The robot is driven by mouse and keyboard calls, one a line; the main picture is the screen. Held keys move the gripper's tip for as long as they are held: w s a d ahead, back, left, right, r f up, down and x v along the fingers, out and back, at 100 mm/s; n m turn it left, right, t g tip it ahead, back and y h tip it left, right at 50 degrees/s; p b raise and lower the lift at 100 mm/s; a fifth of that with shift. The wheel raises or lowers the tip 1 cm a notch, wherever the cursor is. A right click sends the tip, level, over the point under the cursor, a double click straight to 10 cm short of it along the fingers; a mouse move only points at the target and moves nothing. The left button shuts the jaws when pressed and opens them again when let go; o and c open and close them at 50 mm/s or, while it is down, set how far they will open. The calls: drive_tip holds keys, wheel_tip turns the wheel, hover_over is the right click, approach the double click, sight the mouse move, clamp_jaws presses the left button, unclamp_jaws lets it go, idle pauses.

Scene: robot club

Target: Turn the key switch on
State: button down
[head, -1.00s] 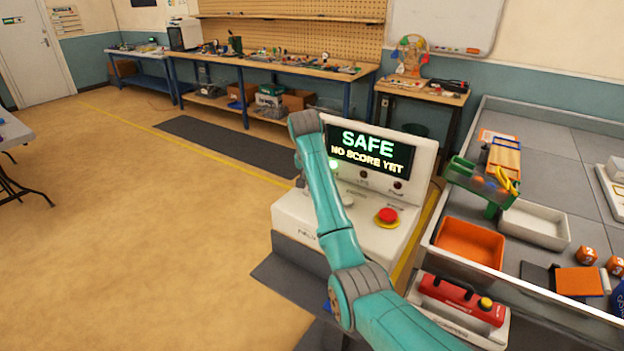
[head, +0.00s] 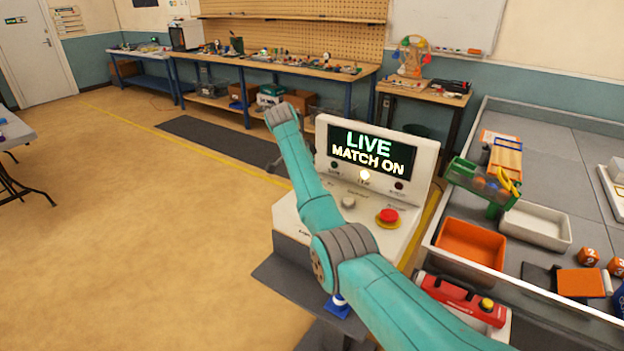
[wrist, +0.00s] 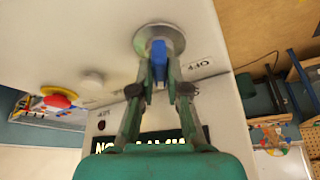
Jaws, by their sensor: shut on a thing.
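The blue key (wrist: 158,48) sits in the round metal key switch (wrist: 177,38) on the panel of the white control console (head: 290,215). In the wrist view my gripper (wrist: 159,62) is shut on the key, one finger on each side. In the head view my arm hides the key switch and most of the gripper. The console screen (head: 367,150) reads "LIVE MATCH ON". The middle lamp (head: 364,175) under the screen is lit.
A red stop button (head: 388,216) and a pale knob (head: 348,202) stand on the console panel. A walled grey table with an orange bin (head: 470,243) and a white tray (head: 535,224) is to the right. The floor at left is open.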

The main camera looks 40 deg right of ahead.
drive_tip(key=shift+w+m+g+y, duration=0.1)
drive_tip(key=shift+m+g+y, duration=0.3)
drive_tip(key=shift+m, duration=1.1)
drive_tip(key=c, duration=1.2)
unclamp_jaws()
drive_tip(key=shift+o, duration=0.2)
drive_tip(key=v, duration=1.2)
drive_tip(key=shift+w, duration=0.2)
drive_tip(key=shift+a, duration=0.1)
